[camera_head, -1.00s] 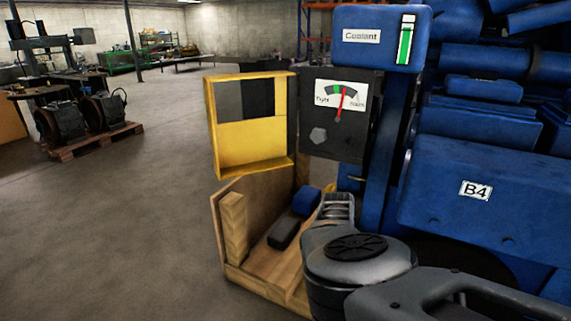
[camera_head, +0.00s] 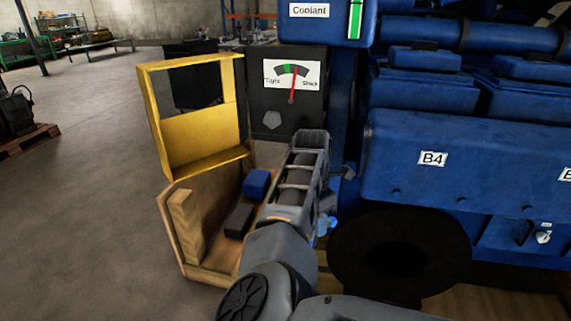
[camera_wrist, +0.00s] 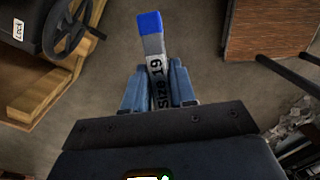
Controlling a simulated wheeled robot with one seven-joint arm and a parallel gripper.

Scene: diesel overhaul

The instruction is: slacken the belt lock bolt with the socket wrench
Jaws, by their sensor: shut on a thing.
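In the wrist view my gripper (camera_wrist: 159,84) is shut on the socket wrench (camera_wrist: 152,48), a grey bar marked "Size 19" with a blue end, which points away from the fingers over bare floor. In the head view my arm hides most of the gripper and the wrench. A dark panel (camera_head: 256,92) carries a Tight/Slack gauge (camera_head: 292,73) with its red needle about upright. A grey many-sided bolt head (camera_head: 271,119) sits below the gauge, apart from my gripper. I cannot tell whether it is the belt lock bolt.
An open yellow guard frame (camera_head: 200,142) stands left of the panel. Below it a wooden crate (camera_head: 187,228) holds a blue block (camera_head: 257,183) and a dark block (camera_head: 239,220). The blue engine (camera_head: 440,200) fills the right. A handwheel (camera_wrist: 72,28) beside a "Lock" label shows in the wrist view.

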